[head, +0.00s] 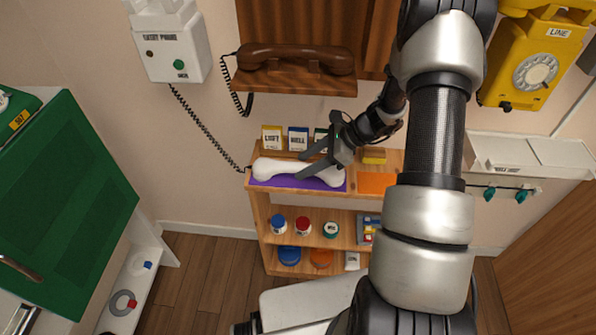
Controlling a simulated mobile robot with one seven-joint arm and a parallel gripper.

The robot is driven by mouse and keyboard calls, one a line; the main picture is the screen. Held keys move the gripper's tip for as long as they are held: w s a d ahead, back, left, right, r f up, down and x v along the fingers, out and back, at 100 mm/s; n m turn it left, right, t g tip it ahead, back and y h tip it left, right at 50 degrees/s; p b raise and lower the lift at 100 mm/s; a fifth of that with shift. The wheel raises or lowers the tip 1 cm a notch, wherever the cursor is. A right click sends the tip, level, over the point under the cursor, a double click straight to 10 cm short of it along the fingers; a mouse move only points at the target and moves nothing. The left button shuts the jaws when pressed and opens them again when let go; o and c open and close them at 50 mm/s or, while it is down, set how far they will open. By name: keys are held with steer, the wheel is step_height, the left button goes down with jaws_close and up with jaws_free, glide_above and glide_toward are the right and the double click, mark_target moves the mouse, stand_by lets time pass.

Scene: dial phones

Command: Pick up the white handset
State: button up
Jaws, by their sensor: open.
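The white handset (270,168) lies across a purple mat (280,184) on the top of a wooden shelf unit. A coiled cord runs from its left end up to the white wall phone (176,50). My gripper (301,166) comes in from the right with its jaws open. Its two dark fingers extend left over the right half of the handset, one farther back and one nearer the front. I cannot tell from this view how high the fingers are above it. Part of the handset is hidden behind the fingers.
Small label cards (298,138) stand behind the handset. A brown handset (296,58) rests on a wall ledge above. An orange mat (376,184) lies to the right, and a yellow dial phone (534,65) hangs at upper right. Lower shelves hold jars (303,226). A green panel (65,205) stands left.

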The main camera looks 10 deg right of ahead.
steer(key=shift+x, duration=0.75)
steer(key=shift+c, duration=0.4)
steer(key=c, duration=1.1)
steer(key=shift+r, duration=0.1)
jaws_close()
steer(key=shift+r, duration=0.1)
